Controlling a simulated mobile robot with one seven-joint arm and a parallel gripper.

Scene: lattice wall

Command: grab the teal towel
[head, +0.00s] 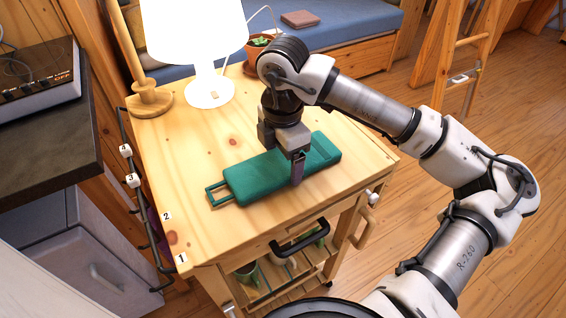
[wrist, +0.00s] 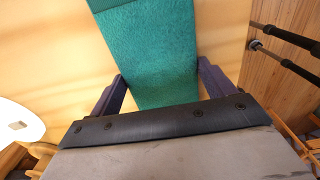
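The teal towel (head: 252,181) lies folded flat on the wooden cart top (head: 200,150), with a loop at its left end. My gripper (head: 284,162) points down over the middle of the towel, with one finger at its near edge. The far finger is mostly hidden. In the wrist view the towel (wrist: 150,45) runs between the two dark purple fingers of my gripper (wrist: 160,85), which are spread about as wide as the towel. I cannot tell whether the fingers touch its edges.
A white lamp (head: 208,85) and a wooden stand (head: 148,98) are at the cart's back left. A potted plant (head: 258,45) stands at the back. Numbered hooks (head: 130,165) line the left side. The cart top left of the towel is clear.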

